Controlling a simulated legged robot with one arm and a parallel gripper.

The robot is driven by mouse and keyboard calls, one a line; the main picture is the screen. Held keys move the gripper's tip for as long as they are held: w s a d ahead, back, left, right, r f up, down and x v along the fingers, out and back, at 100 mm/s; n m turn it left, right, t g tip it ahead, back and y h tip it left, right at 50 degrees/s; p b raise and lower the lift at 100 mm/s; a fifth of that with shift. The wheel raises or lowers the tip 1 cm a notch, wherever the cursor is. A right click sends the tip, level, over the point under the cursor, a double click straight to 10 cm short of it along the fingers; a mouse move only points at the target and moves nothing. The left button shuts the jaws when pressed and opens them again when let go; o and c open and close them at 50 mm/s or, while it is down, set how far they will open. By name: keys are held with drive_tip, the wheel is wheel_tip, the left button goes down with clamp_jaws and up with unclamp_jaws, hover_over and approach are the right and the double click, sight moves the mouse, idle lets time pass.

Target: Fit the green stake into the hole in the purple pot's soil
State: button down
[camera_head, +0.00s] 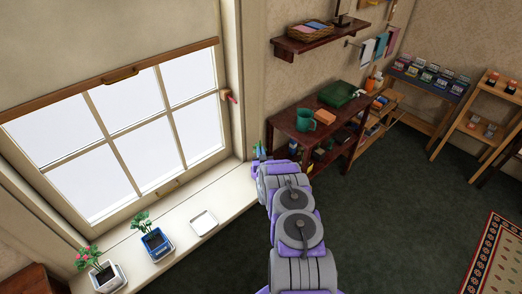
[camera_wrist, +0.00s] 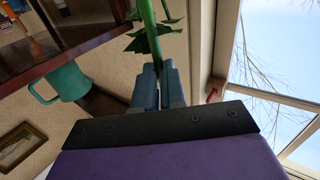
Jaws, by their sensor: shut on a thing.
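My gripper (camera_wrist: 158,75) is shut on the green stake (camera_wrist: 150,35), which runs up from between the blue-grey fingertips to the top edge of the wrist view. Dark green leaves (camera_wrist: 148,42) show around the stake there; I cannot tell whether they belong to it or to a plant behind. In the head view my gripper (camera_head: 258,153) is small, at the far right end of the window sill, with a bit of green at its tip. I cannot make out the purple pot or its soil hole in either view; my arm covers part of the sill's far end.
On the sill (camera_head: 232,192) stand a white pot (camera_head: 108,279) with a pink-flowered plant, a blue pot (camera_head: 158,247) with a plant, and a white square dish (camera_head: 203,222). Green floor lies open at right.

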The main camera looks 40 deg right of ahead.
drive_tip(key=shift+s+d+f, duration=0.1)
drive_tip(key=shift+d+f, duration=0.55)
drive_tip(key=shift+f, duration=0.2)
idle(1.6)
drive_tip(key=shift+a+p, duration=0.15)
drive_tip(key=shift+p, duration=0.15)
drive_tip(key=shift+f, duration=0.1)
idle(0.6)
drive_tip(key=shift+f+b, duration=1.2)
drive_tip(key=shift+f, duration=2.35)
drive_tip(key=c, duration=1.1)
unclamp_jaws()
